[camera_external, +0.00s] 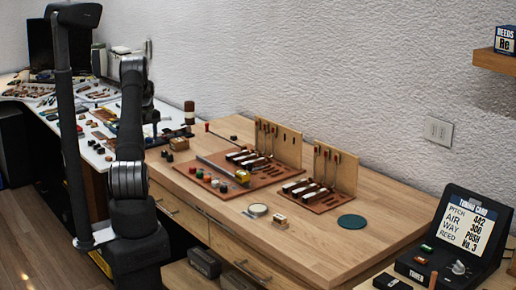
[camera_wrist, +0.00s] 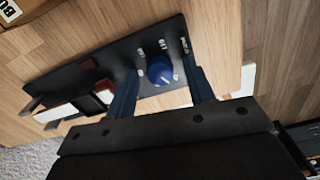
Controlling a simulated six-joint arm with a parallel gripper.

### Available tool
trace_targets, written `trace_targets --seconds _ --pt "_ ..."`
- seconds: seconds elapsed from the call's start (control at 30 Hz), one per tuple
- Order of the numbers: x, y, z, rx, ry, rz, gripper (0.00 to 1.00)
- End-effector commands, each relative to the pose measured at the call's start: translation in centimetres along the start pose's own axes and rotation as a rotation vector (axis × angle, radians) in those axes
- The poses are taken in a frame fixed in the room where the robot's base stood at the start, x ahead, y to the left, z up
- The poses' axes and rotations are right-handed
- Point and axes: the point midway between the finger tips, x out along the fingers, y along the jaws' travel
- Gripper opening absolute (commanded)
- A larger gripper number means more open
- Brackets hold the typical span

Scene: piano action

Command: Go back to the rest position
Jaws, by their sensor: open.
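In the wrist view my gripper (camera_wrist: 160,84) is open, its two blue fingers spread apart with nothing held between them. A blue round knob on a black panel (camera_wrist: 100,68) shows between the fingers; I cannot tell the distance to it. In the external view my dark arm stands at the left, with an upright link and a long link reaching down to the lower left. The gripper itself cannot be made out clearly there.
The wooden bench (camera_external: 300,238) carries two brown boards (camera_external: 228,178) with upright wooden panels, and a green disc (camera_external: 352,221). A black tuner box (camera_external: 447,250) stands at the lower right. A cluttered white table (camera_external: 92,152) lies behind my arm. The bench front is mostly clear.

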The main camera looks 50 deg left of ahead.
Motion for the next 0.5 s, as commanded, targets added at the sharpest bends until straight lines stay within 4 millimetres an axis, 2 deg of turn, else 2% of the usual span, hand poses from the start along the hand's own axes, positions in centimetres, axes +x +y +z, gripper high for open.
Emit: trace_targets --seconds 0.5 --pt "-0.04 0.0 -0.01 0.412 0.0 0.0 0.49"
